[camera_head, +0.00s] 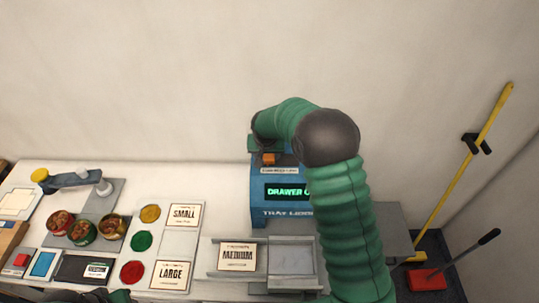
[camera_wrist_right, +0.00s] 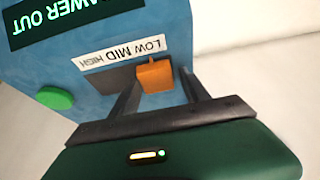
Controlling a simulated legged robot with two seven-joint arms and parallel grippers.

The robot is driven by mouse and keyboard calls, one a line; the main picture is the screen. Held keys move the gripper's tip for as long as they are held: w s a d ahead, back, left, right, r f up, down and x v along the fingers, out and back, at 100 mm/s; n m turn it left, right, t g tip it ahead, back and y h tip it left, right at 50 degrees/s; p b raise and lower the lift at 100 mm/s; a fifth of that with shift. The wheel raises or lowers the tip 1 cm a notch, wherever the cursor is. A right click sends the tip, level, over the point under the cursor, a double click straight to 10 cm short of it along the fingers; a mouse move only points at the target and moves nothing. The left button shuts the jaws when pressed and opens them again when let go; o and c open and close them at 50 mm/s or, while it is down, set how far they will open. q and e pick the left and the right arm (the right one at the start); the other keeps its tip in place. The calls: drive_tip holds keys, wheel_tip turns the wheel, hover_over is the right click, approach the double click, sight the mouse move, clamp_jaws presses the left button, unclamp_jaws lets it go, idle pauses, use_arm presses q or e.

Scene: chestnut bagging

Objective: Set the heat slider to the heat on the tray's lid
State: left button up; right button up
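The blue machine (camera_head: 256,205) stands against the wall, its screen (camera_head: 288,191) lit green. The orange slider knob (camera_wrist_right: 155,76) sits beside the LOW end of the white LOW, MID, HIGH label (camera_wrist_right: 118,53) in the wrist view. It also shows in the head view (camera_head: 268,159). My right gripper (camera_wrist_right: 160,78) has its two fingers either side of the knob, with a small gap visible on the right. My right forearm hides part of the machine. A dark green part at the bottom edge may be my left gripper (camera_head: 119,296). I cannot make out heat writing on a lid.
Cards marked SMALL (camera_head: 185,215), MEDIUM (camera_head: 237,257) and LARGE (camera_head: 171,274) lie on the white table. A grey tray (camera_head: 293,262) is in front of the machine. Bowls of chestnuts (camera_head: 83,232) are at left. A green button (camera_wrist_right: 55,98) is near the slider.

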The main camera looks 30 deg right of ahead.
drive_tip(key=shift+o, duration=0.8)
drive_tip(key=shift+a, duration=0.15)
drive_tip(key=b+v, duration=0.3)
drive_tip(key=v, duration=1.3)
drive_tip(key=shift+a+r, duration=0.25)
drive_tip(key=shift+r, duration=0.15)
drive_tip(key=shift+d, duration=0.1)
drive_tip(key=s+a+f+n+y+b, duration=0.1)
drive_tip(key=s+a+f, duration=0.4)
drive_tip(key=s+f, duration=0.5)
drive_tip(key=s+a+f+n+g+y+b, duration=0.1)
drive_tip(key=s+a+f+n+b, duration=0.2)
drive_tip(key=s+f, duration=0.7)
drive_tip(key=shift+s+a+n, duration=0.35)
drive_tip(key=shift+a+n, duration=0.75)
drive_tip(key=shift+a, duration=0.05)
